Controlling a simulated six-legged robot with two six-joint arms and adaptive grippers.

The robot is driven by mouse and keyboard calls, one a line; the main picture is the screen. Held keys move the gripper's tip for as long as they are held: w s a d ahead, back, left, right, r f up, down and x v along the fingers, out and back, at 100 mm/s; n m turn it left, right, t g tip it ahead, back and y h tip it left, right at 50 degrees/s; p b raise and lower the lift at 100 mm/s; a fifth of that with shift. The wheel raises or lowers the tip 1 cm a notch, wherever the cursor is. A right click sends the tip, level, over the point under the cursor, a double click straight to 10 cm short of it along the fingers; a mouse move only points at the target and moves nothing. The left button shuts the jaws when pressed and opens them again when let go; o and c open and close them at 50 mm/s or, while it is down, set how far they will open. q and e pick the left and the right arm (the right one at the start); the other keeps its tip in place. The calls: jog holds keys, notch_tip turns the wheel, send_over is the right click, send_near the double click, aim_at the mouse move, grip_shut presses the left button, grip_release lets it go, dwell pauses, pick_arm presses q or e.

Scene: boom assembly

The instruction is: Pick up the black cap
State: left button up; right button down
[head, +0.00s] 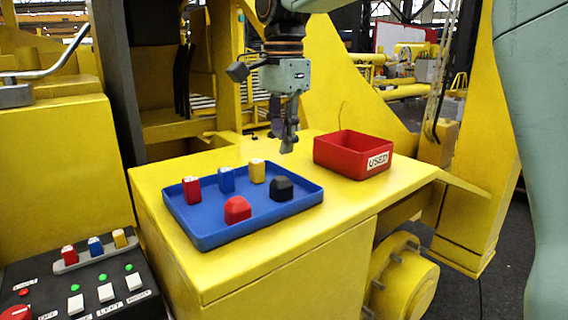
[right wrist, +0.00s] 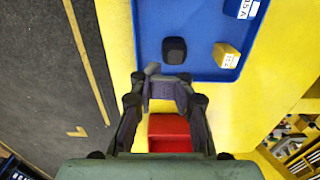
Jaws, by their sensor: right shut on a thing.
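The black cap (head: 281,188) sits in the blue tray (head: 213,238), near its right side. The black cap also shows in the right wrist view (right wrist: 174,50), beyond the fingertips and apart from them. My right gripper (head: 288,140) hangs above the table, behind and above the black cap. In the right wrist view my right gripper (right wrist: 165,92) is shut on a small grey piece (right wrist: 163,89) between its fingertips; I cannot tell what it is. My left gripper is not in view.
The tray also holds a red cap (head: 237,209) and red (head: 192,190), blue (head: 226,179) and yellow (head: 257,171) blocks. A red bin (head: 338,158) labelled USED stands right of the tray on the yellow table (head: 265,250). A control panel (head: 85,283) is at lower left.

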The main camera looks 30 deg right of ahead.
jog(key=shift+w+d+r, duration=0.15)
jog(key=shift+w+r, duration=0.05)
jog(key=shift+r, duration=0.15)
jog(key=c, duration=1.8)
grip_release()
jog(key=o, duration=0.7)
jog(key=shift+s+r, duration=0.1)
jog(key=shift+s, duration=0.1)
jog(key=o, duration=0.7)
jog(key=shift+w, duration=0.25)
jog(key=shift+c, duration=0.2)
jog(key=shift+s, duration=0.1)
jog(key=shift+s, duration=0.15)
